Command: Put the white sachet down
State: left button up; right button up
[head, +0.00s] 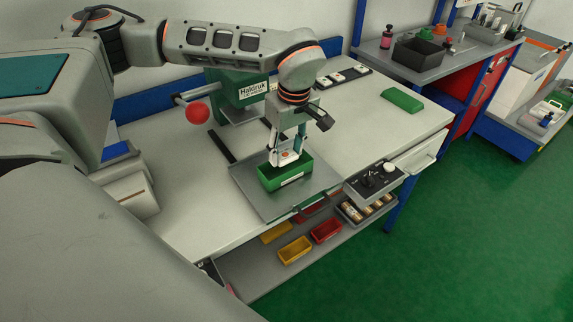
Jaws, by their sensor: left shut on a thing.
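My left gripper (288,150) points down over a green open box (286,178) on a grey tray (257,201) on the workbench. The gripper is shut on the white sachet (284,158), a small pale piece with a reddish mark between the fingers. The sachet is at the box's opening, near its back side. I cannot tell whether it touches the box. My right gripper is not in view.
A green press (240,88) marked Haldruk, with a red ball knob (197,113), stands behind the tray. A control box (374,181) sits at the bench's front edge. A green block (402,100) lies at the back right. The bench's right part is mostly free.

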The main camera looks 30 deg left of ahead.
aim_at(286, 165)
pick_arm(q)
jog(key=shift+f, duration=2.5)
jog(key=shift+f, duration=0.1)
jog(key=o, duration=1.2)
jog(key=shift+c, duration=0.2)
notch_tip(286, 165, up, 12)
jog(key=d, duration=0.1)
jog(key=shift+s+d, duration=0.3)
jog(key=shift+d, duration=0.05)
